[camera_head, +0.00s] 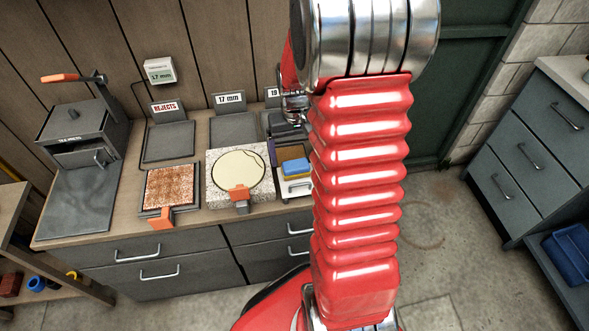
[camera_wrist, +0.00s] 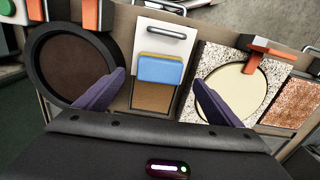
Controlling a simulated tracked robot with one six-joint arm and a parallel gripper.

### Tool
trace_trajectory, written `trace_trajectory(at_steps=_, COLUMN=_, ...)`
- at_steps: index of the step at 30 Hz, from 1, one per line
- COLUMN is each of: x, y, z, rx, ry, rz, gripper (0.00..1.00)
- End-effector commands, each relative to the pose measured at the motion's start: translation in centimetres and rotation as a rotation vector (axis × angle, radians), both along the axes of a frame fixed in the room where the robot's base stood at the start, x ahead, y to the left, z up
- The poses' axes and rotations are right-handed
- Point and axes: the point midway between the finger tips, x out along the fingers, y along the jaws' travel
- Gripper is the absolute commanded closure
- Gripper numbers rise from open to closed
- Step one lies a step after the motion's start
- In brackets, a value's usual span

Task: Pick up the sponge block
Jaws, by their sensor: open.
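The sponge block is a small block with a blue top and a yellow-orange lower layer. In the head view the sponge block (camera_head: 296,166) sits on a pale holder at the right end of the bench, just left of my red arm. In the wrist view the sponge block (camera_wrist: 160,69) lies ahead, across a white plate (camera_wrist: 165,36) with a metal handle and a brown recess. My gripper (camera_wrist: 160,80) is open and empty, its two purple fingers spread to either side of the block and apart from it. In the head view my arm hides most of the gripper.
A round dark dish (camera_wrist: 72,65) lies left of the block in the wrist view. A speckled slab (camera_head: 211,193) with a cream disc and an orange-handled clamp stands beside it. A rust-coloured plate (camera_head: 172,188), trays and a press (camera_head: 85,132) fill the bench leftward.

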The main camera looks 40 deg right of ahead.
Motion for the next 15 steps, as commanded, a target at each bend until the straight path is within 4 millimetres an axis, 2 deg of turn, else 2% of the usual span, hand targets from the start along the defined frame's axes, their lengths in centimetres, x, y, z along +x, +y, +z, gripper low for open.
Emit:
trace_trajectory(at_steps=7, x=-0.1, y=0.0, z=-0.8, rx=0.000, ry=0.001, rz=0.000, gripper=0.12)
trace_trajectory(at_steps=15, x=-0.5, y=0.1, z=-4.2, rx=0.001, ry=0.003, rz=0.001, gripper=0.12)
